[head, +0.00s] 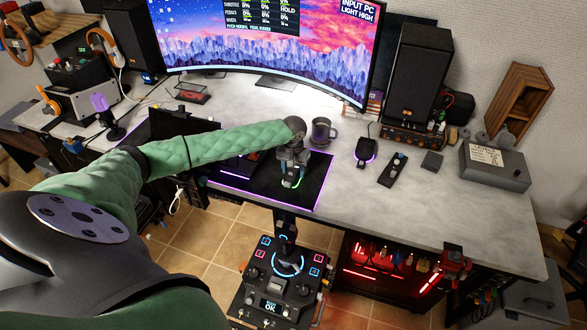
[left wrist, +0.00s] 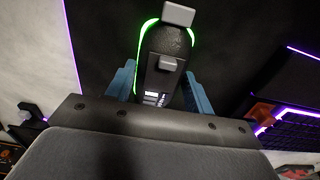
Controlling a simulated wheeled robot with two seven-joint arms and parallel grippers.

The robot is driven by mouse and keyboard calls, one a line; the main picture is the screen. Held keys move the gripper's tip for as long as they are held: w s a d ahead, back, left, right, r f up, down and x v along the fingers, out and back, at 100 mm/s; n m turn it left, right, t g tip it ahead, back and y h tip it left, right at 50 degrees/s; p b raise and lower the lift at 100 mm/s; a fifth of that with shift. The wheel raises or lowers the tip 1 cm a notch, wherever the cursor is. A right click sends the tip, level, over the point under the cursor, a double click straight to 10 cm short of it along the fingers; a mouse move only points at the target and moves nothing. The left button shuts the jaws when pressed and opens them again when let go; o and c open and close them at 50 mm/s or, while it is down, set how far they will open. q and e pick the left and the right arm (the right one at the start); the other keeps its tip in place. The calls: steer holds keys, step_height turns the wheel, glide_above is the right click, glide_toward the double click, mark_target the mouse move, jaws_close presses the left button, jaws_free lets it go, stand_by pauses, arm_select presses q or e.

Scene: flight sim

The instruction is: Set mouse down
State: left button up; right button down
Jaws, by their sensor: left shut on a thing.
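My left gripper (head: 292,166) reaches over the dark mouse mat (head: 318,170) with its purple-lit edge. It is shut on a dark mouse (head: 291,183) with a green glowing rim, low over the mat; I cannot tell if the mouse touches it. In the left wrist view the mouse (left wrist: 160,90) sits between the blue fingers (left wrist: 160,82), its label and green rim showing. A second dark mouse (head: 366,150) with a purple glow stands on the bare desk to the right. My right gripper is not in view.
A mug (head: 322,132) stands just behind my left gripper. The keyboard (head: 238,166) lies to its left, partly hidden by my arm. A control pad (head: 393,170) and a grey box (head: 495,166) are to the right. A joystick (head: 286,235) rises before the desk's front edge.

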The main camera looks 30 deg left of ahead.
mark_target(294, 169)
arm_select(q)
steer(key=o, duration=0.8)
steer(key=shift+f, duration=0.1)
steer(key=o, duration=0.3)
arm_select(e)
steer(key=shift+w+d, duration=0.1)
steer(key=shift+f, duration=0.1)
arm_select(q)
steer(key=shift+r, duration=0.4)
step_height(294, 169, up, 12)
steer(key=b, duration=0.3)
steer(key=shift+f, duration=0.25)
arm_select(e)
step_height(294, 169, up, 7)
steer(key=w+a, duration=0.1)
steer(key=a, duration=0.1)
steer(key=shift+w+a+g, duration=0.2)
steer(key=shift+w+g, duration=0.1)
